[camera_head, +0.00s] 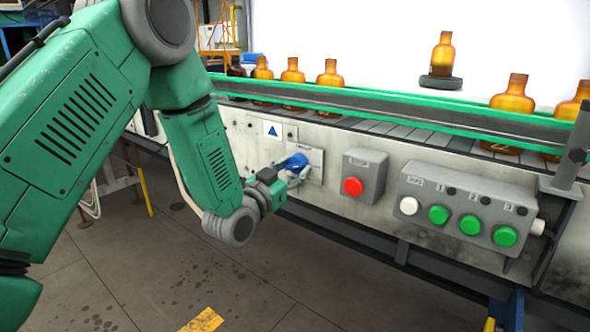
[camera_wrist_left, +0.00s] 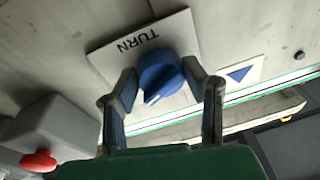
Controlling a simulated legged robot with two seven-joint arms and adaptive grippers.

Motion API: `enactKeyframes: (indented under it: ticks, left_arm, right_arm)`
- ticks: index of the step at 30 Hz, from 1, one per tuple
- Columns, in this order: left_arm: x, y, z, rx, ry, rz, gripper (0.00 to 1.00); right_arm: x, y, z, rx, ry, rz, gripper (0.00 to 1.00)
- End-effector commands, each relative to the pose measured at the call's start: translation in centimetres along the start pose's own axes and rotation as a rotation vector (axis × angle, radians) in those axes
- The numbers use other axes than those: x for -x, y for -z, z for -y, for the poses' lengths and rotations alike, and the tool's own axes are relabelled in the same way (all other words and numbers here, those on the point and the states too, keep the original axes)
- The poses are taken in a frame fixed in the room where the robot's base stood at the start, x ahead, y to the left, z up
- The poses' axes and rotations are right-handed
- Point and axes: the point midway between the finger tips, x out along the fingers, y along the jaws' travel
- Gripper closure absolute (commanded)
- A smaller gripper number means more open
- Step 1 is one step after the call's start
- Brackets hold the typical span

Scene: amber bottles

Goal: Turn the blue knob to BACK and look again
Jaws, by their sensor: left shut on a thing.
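The blue knob (camera_head: 296,162) sits on a light plate (camera_head: 316,156) on the conveyor's front panel. In the left wrist view the knob (camera_wrist_left: 160,76) is round with a raised grip bar and a pale pointer line, and its plate reads TURN (camera_wrist_left: 138,42). My left gripper (camera_head: 292,170) is at the knob. In the left wrist view its fingers (camera_wrist_left: 164,88) stand on both sides of the knob, shut on it. One amber bottle (camera_head: 442,54) stands on a dark round disc (camera_head: 440,82) behind the belt. My right gripper is not in view.
A grey box with a red button (camera_head: 352,187) is right of the knob. Further right is a box with white and green buttons (camera_head: 438,214). A blue triangle sign (camera_head: 272,130) is left of the knob. Several amber bottles (camera_head: 330,74) stand along the green-railed conveyor.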

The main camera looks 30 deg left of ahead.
Motion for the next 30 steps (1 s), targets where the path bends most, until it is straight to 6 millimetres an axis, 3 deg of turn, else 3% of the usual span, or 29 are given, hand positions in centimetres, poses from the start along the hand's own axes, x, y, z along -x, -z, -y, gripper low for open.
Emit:
enactKeyframes:
  ticks: [15, 30]
  left_arm:
    - [-0.28, 0.56, 0.24, -0.363, -0.038, -0.047, 0.89]
    - [-0.25, 0.54, 0.22, -0.444, -0.048, -0.053, 0.89]
  right_arm:
    - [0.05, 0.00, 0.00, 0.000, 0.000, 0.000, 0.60]
    - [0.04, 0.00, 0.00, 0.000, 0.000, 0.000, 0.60]
